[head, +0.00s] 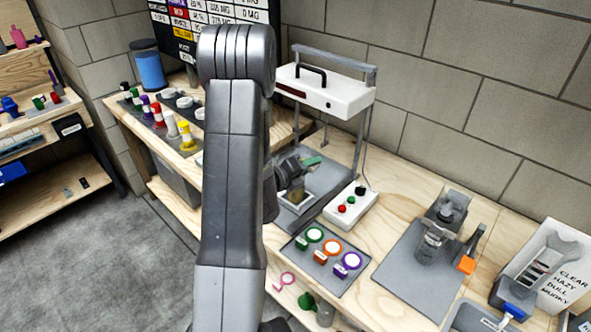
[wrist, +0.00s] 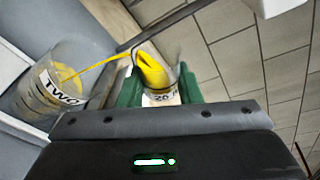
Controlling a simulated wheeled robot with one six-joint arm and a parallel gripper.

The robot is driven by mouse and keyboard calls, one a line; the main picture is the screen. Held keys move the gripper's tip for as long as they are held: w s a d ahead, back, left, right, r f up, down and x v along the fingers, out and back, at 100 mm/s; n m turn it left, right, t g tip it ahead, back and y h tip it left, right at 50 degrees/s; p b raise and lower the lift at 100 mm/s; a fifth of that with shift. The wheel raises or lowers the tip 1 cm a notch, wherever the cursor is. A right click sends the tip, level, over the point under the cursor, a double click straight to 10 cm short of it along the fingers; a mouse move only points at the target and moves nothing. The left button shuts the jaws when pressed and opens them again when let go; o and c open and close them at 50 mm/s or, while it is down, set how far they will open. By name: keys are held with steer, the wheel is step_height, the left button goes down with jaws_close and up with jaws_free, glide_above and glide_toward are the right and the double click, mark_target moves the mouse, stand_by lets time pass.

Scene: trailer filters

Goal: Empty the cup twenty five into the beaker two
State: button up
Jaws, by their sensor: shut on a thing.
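In the wrist view my gripper (wrist: 160,92) has its green fingers shut on a small clear cup (wrist: 173,62). The cup is tilted and holds yellow liquid. Its label is partly hidden and seems to read "20", so I cannot confirm twenty five. A thin yellow stream (wrist: 103,61) runs from the cup's lip leftward to the clear beaker marked TWO (wrist: 40,95). Some yellow shows inside the beaker. In the head view my arm hides much of this spot; yellowish contents show below my gripper (head: 305,165), on the grey tray.
A white lamp box on a frame (head: 320,90) stands over the grey tray. A button box (head: 350,207) is beside it. A mat with coloured rings (head: 320,260) lies in front. Another stand with a glass vessel (head: 433,245) is to the right. Several coloured bottles (head: 170,122) stand left.

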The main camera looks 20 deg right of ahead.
steer(key=shift+r+n+h+p, duration=0.35)
steer(key=shift+n+h+p, duration=0.05)
steer(key=shift+n+p, duration=0.45)
stand_by(1.3)
steer(key=shift+w+a+r+n+h, duration=0.25)
steer(key=shift+w+a+n+h, duration=0.15)
steer(key=shift+n, duration=0.35)
stand_by(1.1)
steer(key=shift+w+f+n+h+b, duration=0.15)
steer(key=shift+f+n+h+b, duration=0.15)
steer(key=shift+f+n, duration=0.35)
stand_by(1.1)
steer(key=shift+w+a+r+n+h+p, duration=0.1)
steer(key=shift+r+n+h+p, duration=0.1)
steer(key=shift+n, duration=0.4)
steer(key=shift+w+a+r+n+h+p, duration=0.1)
steer(key=shift+r+n+h, duration=0.1)
steer(key=shift+n, duration=0.35)
stand_by(1.1)
